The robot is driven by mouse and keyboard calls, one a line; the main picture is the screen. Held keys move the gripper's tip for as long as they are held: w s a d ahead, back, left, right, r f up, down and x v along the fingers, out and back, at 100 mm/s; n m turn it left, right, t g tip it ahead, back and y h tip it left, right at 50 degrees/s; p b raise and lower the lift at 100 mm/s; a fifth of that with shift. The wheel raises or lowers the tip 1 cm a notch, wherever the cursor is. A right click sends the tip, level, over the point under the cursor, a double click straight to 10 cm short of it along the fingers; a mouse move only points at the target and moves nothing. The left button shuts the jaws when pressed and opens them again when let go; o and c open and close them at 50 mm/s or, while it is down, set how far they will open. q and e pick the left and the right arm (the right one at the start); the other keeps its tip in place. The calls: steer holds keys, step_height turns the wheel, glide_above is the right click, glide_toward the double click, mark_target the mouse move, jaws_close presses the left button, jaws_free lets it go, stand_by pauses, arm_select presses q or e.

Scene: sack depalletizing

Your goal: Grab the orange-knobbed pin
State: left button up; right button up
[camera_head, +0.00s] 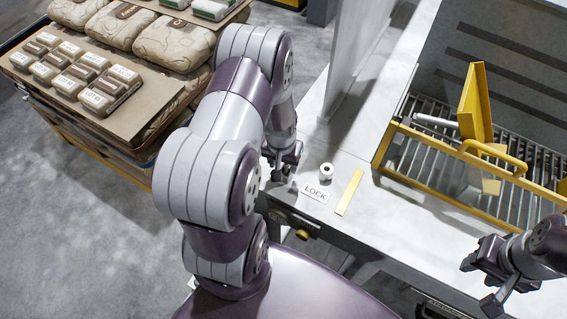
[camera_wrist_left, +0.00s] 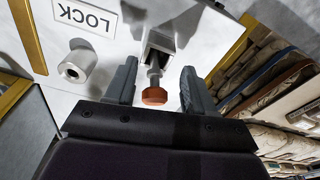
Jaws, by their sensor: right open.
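The orange-knobbed pin shows in the left wrist view, with its round orange knob (camera_wrist_left: 154,96) on a short metal stem that runs into a metal bracket (camera_wrist_left: 158,52). My left gripper (camera_wrist_left: 159,75) is open, with one finger on each side of the knob and visible gaps between. In the head view my left gripper (camera_head: 283,168) is low at the near-left edge of the grey bench, and the pin is hidden there. My right gripper (camera_head: 478,274) is open and empty at the lower right.
A white ring socket (camera_head: 326,171) and a LOCK label (camera_head: 317,192) are right of my left gripper. A yellow strip (camera_head: 349,192) lies beside them. A yellow-framed roller conveyor (camera_head: 400,178) is at the right. Sacks (camera_head: 174,42) lie on a pallet at upper left.

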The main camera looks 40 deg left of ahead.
arm_select(q)
steer(key=c, duration=0.5)
steer(key=shift+w+d, duration=0.1)
steer(key=shift+d, duration=0.05)
jaws_close()
steer(key=shift+d, duration=0.2)
arm_select(e)
steer(key=shift+w+d+f, duration=0.1)
steer(key=shift+w+d, duration=0.05)
steer(key=shift+d, duration=0.25)
arm_select(q)
steer(key=shift+a, duration=0.1)
arm_select(e)
steer(key=shift+a, duration=0.1)
